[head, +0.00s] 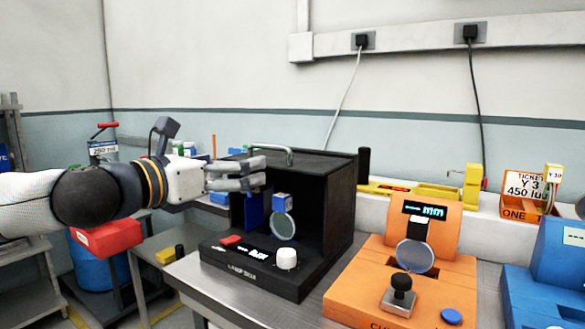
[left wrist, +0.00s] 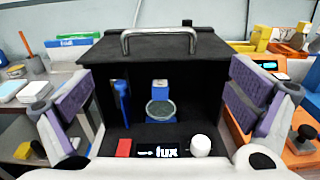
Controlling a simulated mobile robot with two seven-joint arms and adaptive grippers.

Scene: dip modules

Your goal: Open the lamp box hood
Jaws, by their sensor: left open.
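The lamp box is a black box with a dark hood (head: 325,170) standing over a control base (head: 260,270). Its front is open, and a round lens on a blue mount (head: 283,222) shows inside. A grey bar handle (head: 290,157) sits at the hood's top front edge; it also shows in the left wrist view (left wrist: 158,33). My left gripper (head: 257,172) is open and empty, at the left front of the hood just below handle height in the head view. In the left wrist view its purple-padded fingers are spread wide, with the box front between them.
An orange device (head: 375,265) stands right of the lamp box, with a blue device (head: 560,260) beyond it. The box base carries a white knob (head: 287,259) and a red button (head: 231,240). A red container (head: 105,238) is at the left. A wall stands behind the bench.

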